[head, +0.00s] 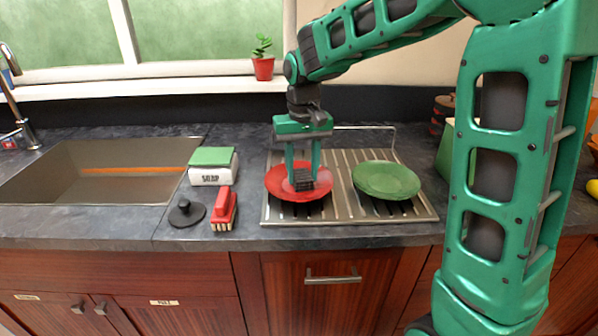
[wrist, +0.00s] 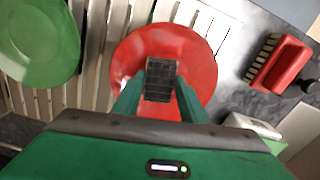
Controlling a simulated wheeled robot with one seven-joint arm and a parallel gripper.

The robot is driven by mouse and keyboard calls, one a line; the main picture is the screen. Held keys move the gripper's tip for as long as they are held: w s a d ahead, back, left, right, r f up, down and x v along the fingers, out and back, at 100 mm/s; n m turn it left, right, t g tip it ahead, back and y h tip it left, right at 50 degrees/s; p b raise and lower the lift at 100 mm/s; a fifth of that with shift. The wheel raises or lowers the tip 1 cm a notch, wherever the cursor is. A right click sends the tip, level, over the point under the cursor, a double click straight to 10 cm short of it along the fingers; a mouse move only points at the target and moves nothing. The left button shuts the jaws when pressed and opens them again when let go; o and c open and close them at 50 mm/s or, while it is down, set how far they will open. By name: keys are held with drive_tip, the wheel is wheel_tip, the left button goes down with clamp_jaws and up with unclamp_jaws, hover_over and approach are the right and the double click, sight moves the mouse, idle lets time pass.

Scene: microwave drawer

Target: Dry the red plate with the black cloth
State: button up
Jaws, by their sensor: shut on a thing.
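The red plate (head: 282,187) lies on the left part of the slatted metal drying rack in the head view. My gripper (head: 304,177) points down over it, shut on the black cloth (head: 304,180), a small dark folded block. The cloth is over the plate's middle, and it looks to be at or just above the surface; I cannot tell if it touches. In the wrist view the cloth (wrist: 160,80) sits between my fingertips (wrist: 161,80), with the red plate (wrist: 200,48) around it. The cloth and fingers hide part of the plate.
A green plate (head: 386,180) lies on the rack (head: 342,209) to the right. Left of the rack are a red brush (head: 224,208), a black stopper (head: 186,212) and a soap box (head: 212,167). The sink (head: 95,175) is further left. A potted plant (head: 263,67) stands on the sill.

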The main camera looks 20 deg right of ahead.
drive_tip(key=shift+r, duration=3.5)
